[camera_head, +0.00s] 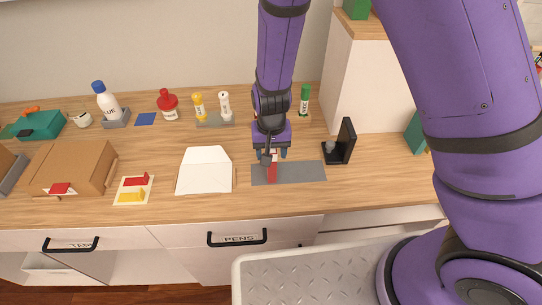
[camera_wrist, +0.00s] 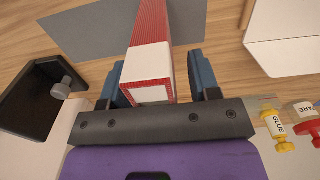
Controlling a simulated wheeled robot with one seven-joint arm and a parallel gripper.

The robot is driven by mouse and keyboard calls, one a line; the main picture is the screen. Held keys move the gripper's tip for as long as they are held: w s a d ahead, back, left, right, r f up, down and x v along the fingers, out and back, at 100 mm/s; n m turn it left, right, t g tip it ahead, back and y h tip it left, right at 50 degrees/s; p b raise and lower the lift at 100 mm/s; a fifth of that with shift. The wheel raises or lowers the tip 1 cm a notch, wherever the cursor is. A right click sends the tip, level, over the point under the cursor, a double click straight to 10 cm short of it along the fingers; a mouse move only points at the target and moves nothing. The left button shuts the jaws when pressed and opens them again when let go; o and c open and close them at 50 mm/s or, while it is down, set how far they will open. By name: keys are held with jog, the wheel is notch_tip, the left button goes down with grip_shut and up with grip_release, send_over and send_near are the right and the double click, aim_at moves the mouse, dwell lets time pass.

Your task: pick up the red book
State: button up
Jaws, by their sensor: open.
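The red book (camera_head: 272,174) appears as a narrow red block with a white end, on a grey mat (camera_head: 303,173) at the middle of the counter. In the wrist view the book (camera_wrist: 165,25) has a ribbed red side and a white end close to the camera. My gripper (camera_head: 271,154) is over the book, pointing down. In the wrist view my gripper (camera_wrist: 158,82) is open, with one blue finger on each side of the book's near end. Whether either finger touches it, I cannot tell. The gripper hides part of the book in the head view.
A black bookend (camera_head: 346,143) stands right of the mat, and a white tray-like item (camera_head: 204,170) lies left. Behind are a green marker (camera_head: 304,98), glue bottles (camera_head: 199,106) and a red-capped bottle (camera_head: 168,104). A white cabinet (camera_head: 365,85) rises at the right.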

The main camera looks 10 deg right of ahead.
grip_shut()
jog(key=shift+r, duration=0.1)
dwell(0.3)
